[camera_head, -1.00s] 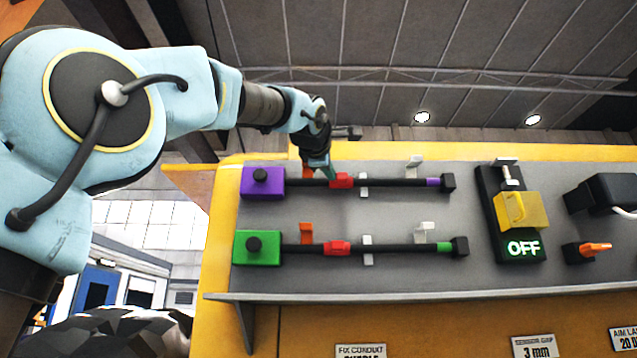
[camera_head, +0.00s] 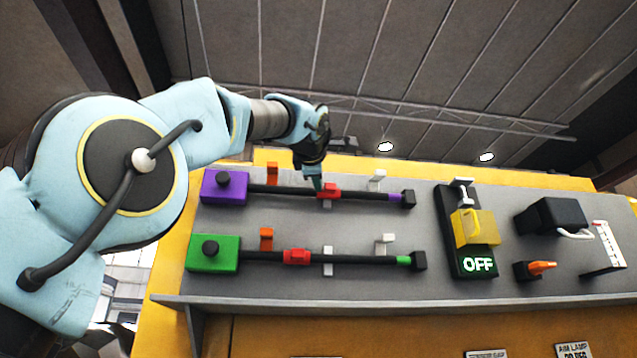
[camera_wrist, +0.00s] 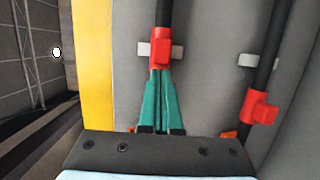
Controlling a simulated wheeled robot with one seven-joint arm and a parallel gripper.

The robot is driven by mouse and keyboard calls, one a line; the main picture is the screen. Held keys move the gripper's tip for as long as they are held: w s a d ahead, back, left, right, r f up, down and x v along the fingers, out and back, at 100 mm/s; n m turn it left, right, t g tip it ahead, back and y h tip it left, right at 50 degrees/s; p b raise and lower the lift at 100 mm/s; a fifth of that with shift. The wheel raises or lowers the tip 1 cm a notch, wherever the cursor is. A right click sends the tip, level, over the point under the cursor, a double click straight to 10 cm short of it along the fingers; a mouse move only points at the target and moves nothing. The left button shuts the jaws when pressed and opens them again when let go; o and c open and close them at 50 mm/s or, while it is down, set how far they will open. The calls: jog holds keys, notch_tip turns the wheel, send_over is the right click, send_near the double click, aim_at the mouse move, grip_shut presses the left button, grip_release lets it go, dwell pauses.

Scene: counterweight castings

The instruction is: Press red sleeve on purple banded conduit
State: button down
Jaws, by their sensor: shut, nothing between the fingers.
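The purple banded conduit (camera_head: 365,195) is a black rod running from a purple block (camera_head: 224,187) to a black end piece, with a purple band (camera_head: 396,197) near that end. Its red sleeve (camera_head: 330,192) is around the rod, in front of a white bracket (camera_wrist: 146,50) in the wrist view. My gripper (camera_head: 318,186) is shut and empty. In the wrist view its green fingertips (camera_wrist: 160,74) are at the near end of the red sleeve (camera_wrist: 160,42), seemingly touching it. The fingers partly hide the sleeve in the head view.
Below is a green banded conduit (camera_head: 350,259) with its own red sleeve (camera_head: 296,256), left of its white bracket (camera_head: 327,268). Orange brackets (camera_head: 266,236) and upper white clips (camera_head: 384,240) stand by the rods. A yellow-handled OFF switch (camera_head: 478,228) is to the right.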

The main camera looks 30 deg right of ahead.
jog(key=a, duration=0.1)
jog(key=w+a, duration=0.1)
jog(key=a, duration=0.1)
jog(key=shift+w, duration=0.2)
jog(key=b, duration=0.5)
send_near(306, 190)
jog(key=shift+v, duration=2.35)
